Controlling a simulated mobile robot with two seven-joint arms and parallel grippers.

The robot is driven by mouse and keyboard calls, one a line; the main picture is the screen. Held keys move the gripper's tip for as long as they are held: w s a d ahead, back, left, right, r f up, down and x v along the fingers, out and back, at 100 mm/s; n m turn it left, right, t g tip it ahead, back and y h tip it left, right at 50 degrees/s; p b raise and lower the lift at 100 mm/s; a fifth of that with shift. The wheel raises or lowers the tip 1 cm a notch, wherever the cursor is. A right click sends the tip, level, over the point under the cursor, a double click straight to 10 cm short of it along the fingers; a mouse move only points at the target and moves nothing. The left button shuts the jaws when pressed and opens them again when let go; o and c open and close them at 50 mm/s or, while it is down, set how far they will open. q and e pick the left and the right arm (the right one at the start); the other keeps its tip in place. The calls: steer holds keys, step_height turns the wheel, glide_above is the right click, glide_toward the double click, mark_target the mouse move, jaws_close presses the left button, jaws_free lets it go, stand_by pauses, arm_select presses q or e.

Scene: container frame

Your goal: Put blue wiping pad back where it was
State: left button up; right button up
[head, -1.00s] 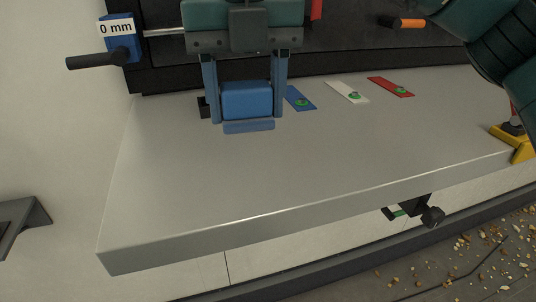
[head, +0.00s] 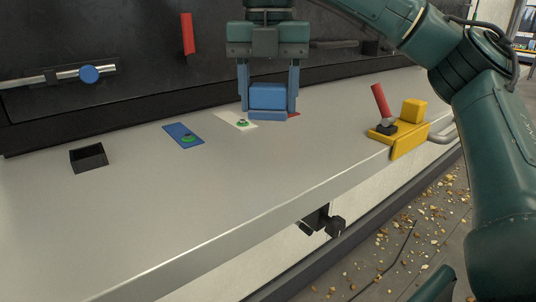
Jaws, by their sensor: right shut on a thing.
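My right gripper (head: 268,112) is shut on the blue wiping pad (head: 267,97), a blue block with a lighter blue strip at its lower edge. It holds the pad upright in front of the white and red plates; I cannot tell how high above the bench. The blue plate (head: 184,135) with a green ring lies flat to the left. The white plate (head: 236,120) with a green ring lies just left of the gripper. The red plate (head: 294,115) is mostly hidden behind the gripper. My left gripper is not in view.
A small open black box (head: 88,158) stands on the grey bench (head: 190,200) at the left. A yellow clamp block (head: 409,138) with a red handle (head: 381,101) sits at the right front edge. A dark panel (head: 130,50) with a rod stands behind. Crumbs (head: 400,210) litter the floor.

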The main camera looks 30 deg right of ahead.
mark_target(268, 116)
step_height(268, 116, down, 4)
steer(key=shift+r+b, duration=0.15)
steer(key=shift+b, duration=0.3)
steer(key=shift+f, duration=0.45)
step_height(268, 116, down, 3)
steer(key=shift+f, duration=0.3)
steer(key=o, duration=1)
steer(key=shift+c, duration=0.2)
